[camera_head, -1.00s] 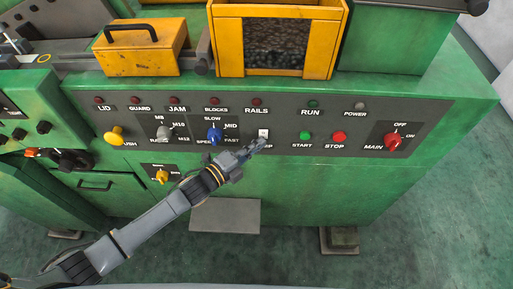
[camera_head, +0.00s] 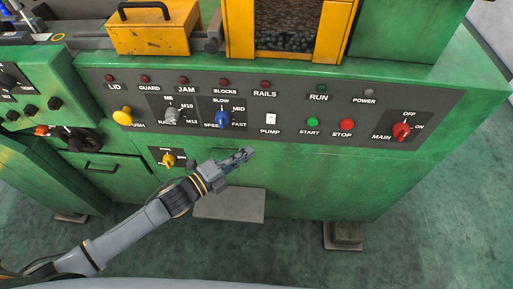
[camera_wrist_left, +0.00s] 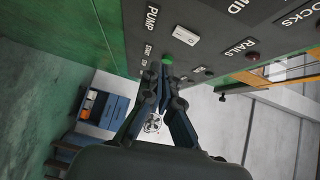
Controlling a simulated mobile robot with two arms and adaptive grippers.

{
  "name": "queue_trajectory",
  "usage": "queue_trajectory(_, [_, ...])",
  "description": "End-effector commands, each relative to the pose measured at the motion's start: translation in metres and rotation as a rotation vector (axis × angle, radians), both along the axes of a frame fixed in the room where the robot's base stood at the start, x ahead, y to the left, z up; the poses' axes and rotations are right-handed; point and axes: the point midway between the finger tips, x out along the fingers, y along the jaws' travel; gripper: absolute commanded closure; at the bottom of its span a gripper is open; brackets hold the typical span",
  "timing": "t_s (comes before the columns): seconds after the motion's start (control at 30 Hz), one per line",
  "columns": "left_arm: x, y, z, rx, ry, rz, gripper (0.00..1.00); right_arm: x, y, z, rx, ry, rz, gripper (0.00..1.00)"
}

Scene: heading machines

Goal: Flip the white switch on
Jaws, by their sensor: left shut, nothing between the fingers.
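The white switch (camera_head: 271,118) sits above the PUMP label on the dark panel (camera_head: 440,103) of the green machine. It also shows in the left wrist view (camera_wrist_left: 185,36), beside the PUMP label. My left gripper (camera_head: 248,152) is below and a little left of the switch in the head view, apart from it, in front of the green face under the panel. Its fingers are shut and empty, and they also show in the left wrist view (camera_wrist_left: 167,62). The switch's on or off position is too small to tell. My right gripper is not in view.
Near the switch are the blue speed knob (camera_head: 223,119), the green START button (camera_head: 313,122) and the red STOP button (camera_head: 347,125). The red MAIN knob (camera_head: 402,131) is at the right. A yellow knob (camera_head: 168,159) is lower left. Open floor lies in front.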

Motion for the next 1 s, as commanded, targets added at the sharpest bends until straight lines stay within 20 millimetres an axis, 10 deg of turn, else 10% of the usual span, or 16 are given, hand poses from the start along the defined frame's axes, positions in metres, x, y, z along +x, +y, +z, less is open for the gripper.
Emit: queue_trajectory(1.0, [-0.020,0.032,-0.018,-0.009,0.047,0.035,1.00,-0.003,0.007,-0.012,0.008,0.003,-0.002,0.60])
